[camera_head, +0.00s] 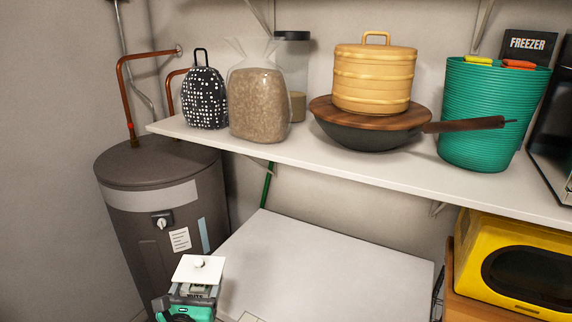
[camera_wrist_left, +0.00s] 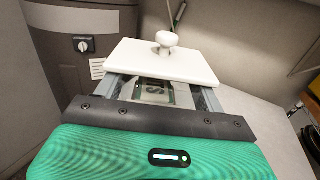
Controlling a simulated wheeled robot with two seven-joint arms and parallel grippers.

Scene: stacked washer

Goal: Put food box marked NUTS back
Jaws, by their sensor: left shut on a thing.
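The food box (camera_head: 200,269) has a white square lid with a round knob and a clear body with a dark label, only partly legible. It is at the bottom left of the head view, in front of the water heater and beside the white lower surface. My left gripper (camera_head: 194,292) is shut on the box's body below the lid. In the left wrist view the box (camera_wrist_left: 163,62) sits upright between the fingers of my left gripper (camera_wrist_left: 155,92), its lower part hidden. My right gripper is not in view.
The upper shelf (camera_head: 300,150) holds a dotted bag (camera_head: 205,98), a grain bag (camera_head: 258,105), a jar, a wok with a steamer (camera_head: 374,80) and a green basket (camera_head: 490,115). The white lower surface (camera_head: 320,265) is mostly clear. A yellow microwave (camera_head: 515,265) stands right; the water heater (camera_head: 160,200) stands left.

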